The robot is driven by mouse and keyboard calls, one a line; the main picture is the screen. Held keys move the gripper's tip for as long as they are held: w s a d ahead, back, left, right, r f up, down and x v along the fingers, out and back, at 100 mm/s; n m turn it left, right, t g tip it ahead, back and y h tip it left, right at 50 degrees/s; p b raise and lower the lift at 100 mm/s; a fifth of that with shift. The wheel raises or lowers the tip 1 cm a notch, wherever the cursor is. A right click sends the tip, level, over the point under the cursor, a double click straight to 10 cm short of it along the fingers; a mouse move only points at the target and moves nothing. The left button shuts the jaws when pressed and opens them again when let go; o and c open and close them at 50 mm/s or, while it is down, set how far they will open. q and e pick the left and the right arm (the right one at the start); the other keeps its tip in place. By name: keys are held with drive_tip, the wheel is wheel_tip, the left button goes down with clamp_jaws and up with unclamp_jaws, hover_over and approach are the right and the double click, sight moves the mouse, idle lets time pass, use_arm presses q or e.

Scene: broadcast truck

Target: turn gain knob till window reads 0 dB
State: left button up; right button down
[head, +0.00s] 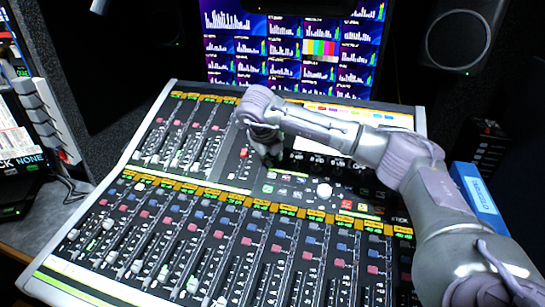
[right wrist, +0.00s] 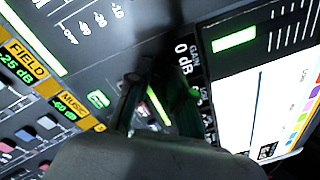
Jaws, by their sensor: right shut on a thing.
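The mixing console (head: 100,205) fills the lower part of the head view. My right gripper (head: 268,150) reaches down to its upper middle section. In the right wrist view the dark fingers of my right gripper (right wrist: 152,105) are shut around the gain knob, which they mostly hide. A bright green stripe shows between the fingers. The small dark gain window (right wrist: 184,58) beside the fingers reads "0 dB" in white, with the word GAIN next to it. My left gripper is not in view.
Rows of faders and an orange label strip (head: 215,188) lie around my right arm. In the wrist view, the FIELD label (right wrist: 26,58) has "-25 dB" beside it. A monitor (head: 225,45) and a speaker (head: 461,40) stand behind. A blue box (head: 480,195) is at right.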

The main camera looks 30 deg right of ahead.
drive_tip(key=c, duration=1)
unclamp_jaws()
drive_tip(key=shift+c, duration=0.2)
drive_tip(key=v, duration=1.2)
drive_tip(key=shift+a, duration=0.1)
